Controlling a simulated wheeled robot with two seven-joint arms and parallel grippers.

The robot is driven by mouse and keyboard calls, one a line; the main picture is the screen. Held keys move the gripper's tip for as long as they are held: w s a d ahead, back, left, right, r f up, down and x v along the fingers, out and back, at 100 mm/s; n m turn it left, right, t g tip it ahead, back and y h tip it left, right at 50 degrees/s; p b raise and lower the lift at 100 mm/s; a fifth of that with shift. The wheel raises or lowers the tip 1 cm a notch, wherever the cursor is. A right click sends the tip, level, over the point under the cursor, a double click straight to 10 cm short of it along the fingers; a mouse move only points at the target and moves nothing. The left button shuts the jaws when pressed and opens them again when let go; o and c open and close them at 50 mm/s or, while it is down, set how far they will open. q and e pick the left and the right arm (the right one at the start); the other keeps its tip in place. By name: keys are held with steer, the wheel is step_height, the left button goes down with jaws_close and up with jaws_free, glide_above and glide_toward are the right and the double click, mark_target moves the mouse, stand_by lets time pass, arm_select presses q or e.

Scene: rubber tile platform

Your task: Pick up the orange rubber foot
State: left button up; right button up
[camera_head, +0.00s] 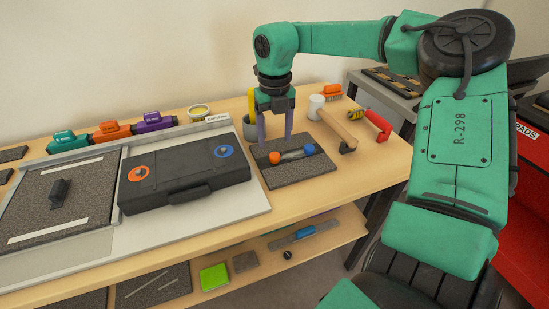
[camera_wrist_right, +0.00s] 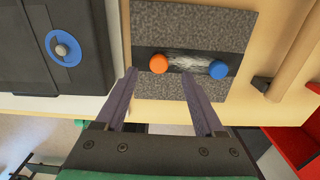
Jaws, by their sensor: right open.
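The orange rubber foot (camera_head: 274,157) is a small round piece on a speckled dark grey rubber tile (camera_head: 300,173), at the left end of a pale smeared strip. A blue round foot (camera_head: 309,149) sits at the other end. In the right wrist view the orange foot (camera_wrist_right: 158,63) lies just beyond the fingertips, nearer the left finger, and the blue foot (camera_wrist_right: 218,69) is to the right. My right gripper (camera_head: 275,140) points down above the tile, open and empty; its spread fingers also show in the wrist view (camera_wrist_right: 160,75). My left gripper is not in view.
A black case (camera_head: 185,178) with orange and blue discs stands left of the tile. A mallet (camera_head: 332,122), a red-handled tool (camera_head: 375,122) and an orange brush (camera_head: 332,91) lie to the right. A grey cup (camera_head: 250,128) stands behind. The front right tabletop is clear.

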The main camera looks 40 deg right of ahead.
mark_target(275, 155)
step_height(275, 155, down, 4)
steer(key=shift+s+a+f, duration=0.15)
steer(key=shift+f, duration=0.45)
jaws_close()
steer(key=shift+r, duration=0.15)
